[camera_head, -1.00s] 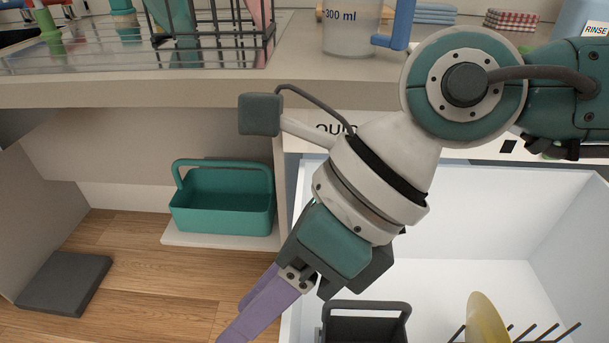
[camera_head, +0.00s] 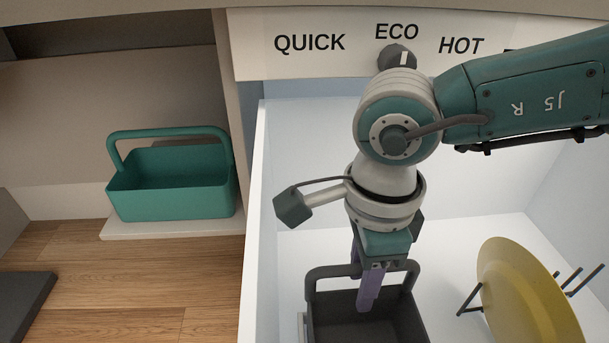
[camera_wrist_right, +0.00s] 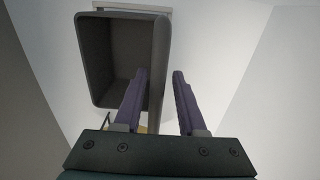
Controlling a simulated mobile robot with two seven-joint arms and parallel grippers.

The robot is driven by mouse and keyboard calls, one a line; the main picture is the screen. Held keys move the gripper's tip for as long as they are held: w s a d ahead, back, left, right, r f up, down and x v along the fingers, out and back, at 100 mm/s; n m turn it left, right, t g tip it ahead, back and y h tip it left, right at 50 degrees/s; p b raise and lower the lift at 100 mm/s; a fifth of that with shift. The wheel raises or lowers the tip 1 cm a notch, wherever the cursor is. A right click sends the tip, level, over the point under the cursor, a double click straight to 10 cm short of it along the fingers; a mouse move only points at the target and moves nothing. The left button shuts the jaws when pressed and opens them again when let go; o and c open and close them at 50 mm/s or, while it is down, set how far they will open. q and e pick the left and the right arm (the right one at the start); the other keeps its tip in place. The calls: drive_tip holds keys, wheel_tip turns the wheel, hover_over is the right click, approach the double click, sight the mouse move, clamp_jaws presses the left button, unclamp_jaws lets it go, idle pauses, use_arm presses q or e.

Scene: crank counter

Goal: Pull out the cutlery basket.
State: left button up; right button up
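The dark grey cutlery basket (camera_head: 325,318) with an upright loop handle (camera_head: 325,270) stands in the white dishwasher, at the bottom of the head view. My right gripper (camera_head: 367,303) points down over it, and its purple fingers overlap the basket's opening. In the right wrist view the basket (camera_wrist_right: 125,50) looks empty. There my fingers (camera_wrist_right: 160,72) are apart with nothing between them gripped. One finger lies over the opening and the other beyond the right rim. I cannot tell whether either touches the basket. My left gripper is out of view.
A yellow plate (camera_head: 523,295) stands in a dark rack right of the basket. The dishwasher's white left wall (camera_head: 255,200) is close on the left. A teal caddy (camera_head: 170,185) sits on a shelf beyond it. A knob (camera_head: 397,57) is on the panel above.

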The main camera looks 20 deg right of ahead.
sight(333, 316)
drive_tip(key=shift+f+b, duration=0.5)
drive_tip(key=shift+f, duration=0.95)
drive_tip(key=shift+c, duration=0.2)
clamp_jaws()
drive_tip(key=shift+c, duration=2)
unclamp_jaws()
clamp_jaws()
